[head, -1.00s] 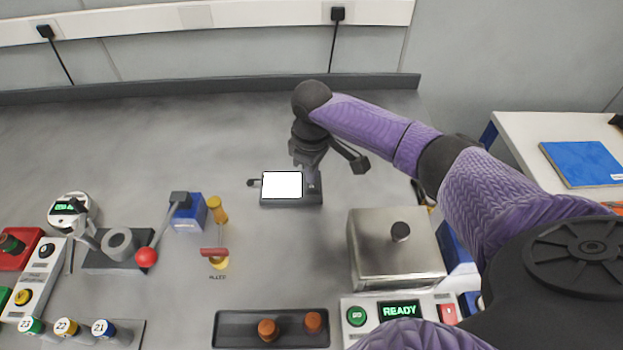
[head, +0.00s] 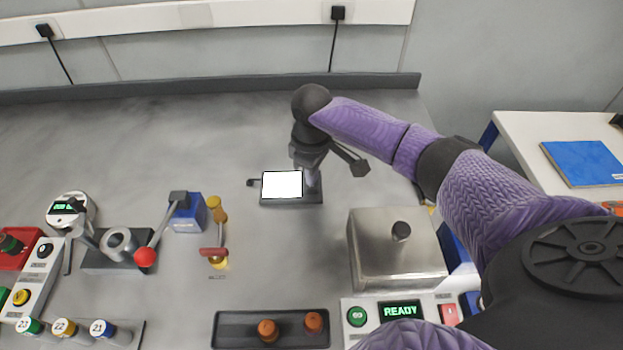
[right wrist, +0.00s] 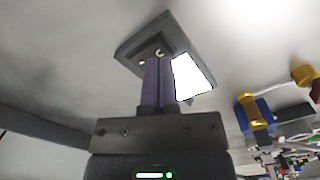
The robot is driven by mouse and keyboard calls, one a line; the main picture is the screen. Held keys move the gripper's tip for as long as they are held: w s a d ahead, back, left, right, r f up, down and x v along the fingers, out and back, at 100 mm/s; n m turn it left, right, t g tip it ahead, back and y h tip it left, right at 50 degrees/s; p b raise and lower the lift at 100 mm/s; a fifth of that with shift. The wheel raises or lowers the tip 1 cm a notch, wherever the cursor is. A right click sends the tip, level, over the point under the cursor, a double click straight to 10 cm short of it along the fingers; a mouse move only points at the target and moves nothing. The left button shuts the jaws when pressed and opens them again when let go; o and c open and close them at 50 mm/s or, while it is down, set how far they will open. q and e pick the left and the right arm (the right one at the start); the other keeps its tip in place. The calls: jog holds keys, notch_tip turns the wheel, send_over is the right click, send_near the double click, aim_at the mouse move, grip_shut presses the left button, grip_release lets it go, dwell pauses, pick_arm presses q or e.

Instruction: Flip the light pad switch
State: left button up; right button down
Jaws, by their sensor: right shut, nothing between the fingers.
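The light pad is a dark base (head: 290,201) with a bright white lit panel (head: 282,184), on the grey bench at the middle of the head view. It also shows in the right wrist view, as a tilted dark base (right wrist: 130,47) beside the white panel (right wrist: 192,77). My right gripper (head: 313,182) is over the right end of the base, beside the panel. In the right wrist view its fingers (right wrist: 158,60) are together and empty, tips at the small switch area of the base. The fingers partly hide the switch, so its position and any contact are unclear. My left gripper is out of view.
A metal box with a black knob (head: 397,255) stands right of and nearer than the pad. A red-ball lever (head: 145,257), a blue block (head: 187,213) and a yellow-handled part (head: 215,207) stand to the left. A dark tray (head: 290,341) lies in front. The bench behind the pad is clear.

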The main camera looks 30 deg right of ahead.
jog(key=shift+f+b, duration=0.35)
jog(key=shift+f, duration=0.45)
dwell(0.4)
notch_tip(320, 180, up, 7)
jog(key=p, duration=0.8)
jog(key=shift+r, duration=0.2)
jog(key=shift+f, duration=0.15)
